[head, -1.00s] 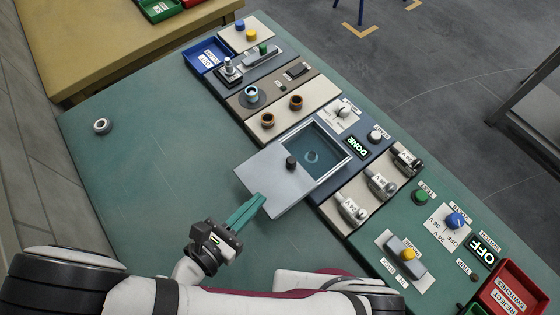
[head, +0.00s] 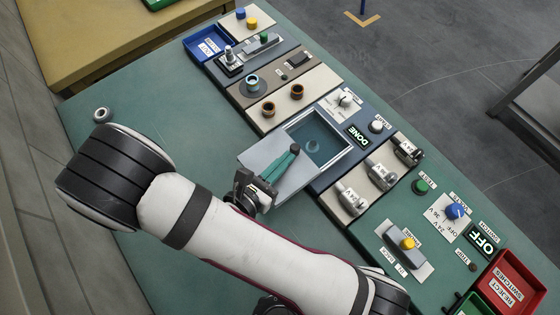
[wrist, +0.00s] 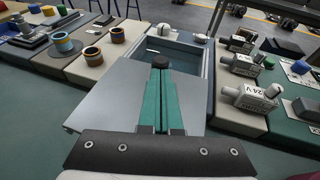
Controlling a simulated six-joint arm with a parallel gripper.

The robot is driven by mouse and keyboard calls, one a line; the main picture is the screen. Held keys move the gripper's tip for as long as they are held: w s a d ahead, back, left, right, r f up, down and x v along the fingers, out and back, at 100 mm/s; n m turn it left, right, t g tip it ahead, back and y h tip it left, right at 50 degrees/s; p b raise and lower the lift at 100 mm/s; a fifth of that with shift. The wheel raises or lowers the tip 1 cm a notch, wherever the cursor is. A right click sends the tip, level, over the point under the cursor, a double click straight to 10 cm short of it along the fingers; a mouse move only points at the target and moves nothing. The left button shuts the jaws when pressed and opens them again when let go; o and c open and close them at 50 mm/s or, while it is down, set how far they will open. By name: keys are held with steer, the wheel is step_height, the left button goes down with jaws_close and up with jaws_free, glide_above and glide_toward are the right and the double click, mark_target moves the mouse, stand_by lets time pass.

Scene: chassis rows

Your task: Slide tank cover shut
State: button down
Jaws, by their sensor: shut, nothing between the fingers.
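The tank (head: 346,160) is a square opening with a pale frame and a dark teal inside. Its grey cover plate (head: 258,158) is slid toward my side, so much of the opening shows. The cover also shows in the wrist view (wrist: 100,102). A dark round knob (wrist: 160,61) stands on the cover near its tank-side edge. My gripper (head: 294,149) has its green fingers shut and empty. Its tips are at the knob's near side in the wrist view (wrist: 160,72); whether they touch it I cannot tell. In the head view the fingers cover part of the plate.
A lit DONE sign (head: 358,135) and a knob dial (head: 345,98) sit beyond the tank. Latch switches (head: 380,174) stand right of it, brown ring posts (head: 268,109) left. A loose ring (head: 101,115) lies at the left; the green table there is mostly clear.

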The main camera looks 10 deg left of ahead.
steer(key=w+d, duration=0.7)
steer(key=d, duration=0.1)
steer(key=shift+w, duration=0.45)
